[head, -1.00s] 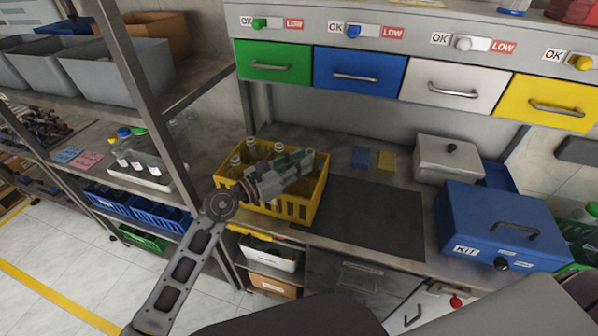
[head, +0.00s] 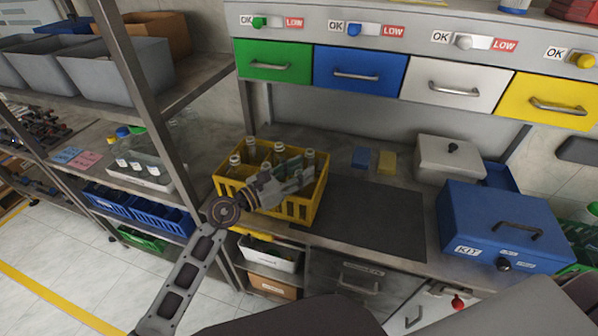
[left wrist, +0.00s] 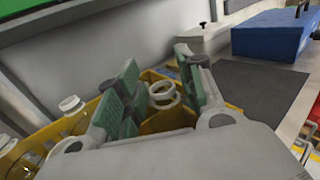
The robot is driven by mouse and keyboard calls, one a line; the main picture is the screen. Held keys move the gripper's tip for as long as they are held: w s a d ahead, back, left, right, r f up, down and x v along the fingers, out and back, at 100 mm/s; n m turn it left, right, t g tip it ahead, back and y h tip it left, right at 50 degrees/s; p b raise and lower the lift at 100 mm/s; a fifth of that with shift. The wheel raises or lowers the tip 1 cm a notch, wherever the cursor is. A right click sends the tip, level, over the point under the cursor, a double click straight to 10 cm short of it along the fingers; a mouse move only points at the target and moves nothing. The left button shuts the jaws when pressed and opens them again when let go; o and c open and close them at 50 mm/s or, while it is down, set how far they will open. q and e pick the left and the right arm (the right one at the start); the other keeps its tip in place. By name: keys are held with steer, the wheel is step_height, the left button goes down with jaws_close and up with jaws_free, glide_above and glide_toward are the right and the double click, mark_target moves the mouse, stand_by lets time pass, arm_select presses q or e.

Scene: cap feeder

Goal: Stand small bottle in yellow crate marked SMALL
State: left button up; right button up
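The yellow crate (head: 297,208) stands on the workbench and holds several clear bottles. A bottle (head: 250,147) shows upright at its back left, and another (head: 309,159) at its back right. I cannot read a SMALL mark on the crate. My left gripper (head: 308,170) reaches over the crate from the left. In the left wrist view its green-padded fingers (left wrist: 160,92) are spread, with a gap on both sides of a bottle's pale ring-shaped mouth (left wrist: 163,95). That bottle's lower part is hidden. Other bottles (left wrist: 72,104) stand to the left. My right gripper is not in view.
A dark mat (head: 370,218) lies right of the crate, with clear room on it. A blue KIT box (head: 500,225) and a grey lidded box (head: 450,160) stand further right. A shelf post (head: 150,100) rises left of the crate. Coloured drawers (head: 360,72) hang above.

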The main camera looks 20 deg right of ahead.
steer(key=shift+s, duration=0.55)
arm_select(q)
steer(key=shift+r, duration=0.2)
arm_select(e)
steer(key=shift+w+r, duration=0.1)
